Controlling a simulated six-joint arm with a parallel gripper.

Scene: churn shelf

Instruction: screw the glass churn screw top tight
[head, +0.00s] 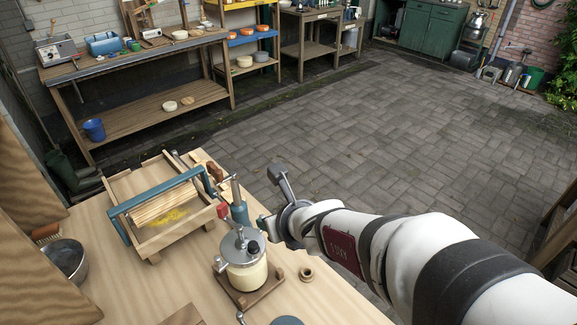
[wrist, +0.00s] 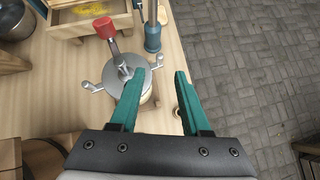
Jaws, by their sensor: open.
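The glass churn (head: 246,275) holds cream-coloured liquid and stands upright on a wooden base on the table. Its grey metal screw top (head: 240,246) sits on the jar, with a crank and a red handle (head: 223,211). In the wrist view the screw top (wrist: 118,75) shows metal arms sticking out at its sides. My gripper (wrist: 161,73) is open and empty, its teal fingers spread just right of the top. The right-hand arm's end (wrist: 157,62) appears near the left fingertip; I cannot tell the depth between them. The head view shows my gripper (head: 265,222) beside the churn, partly hidden by my wrist.
A wooden crate (head: 150,250) with a teal frame stands left of the churn. A blue bottle-like tool (head: 239,212) stands close behind it. A small tan ring (head: 306,275) lies to its right. A metal bowl (head: 66,260) is at far left. Paved floor lies beyond.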

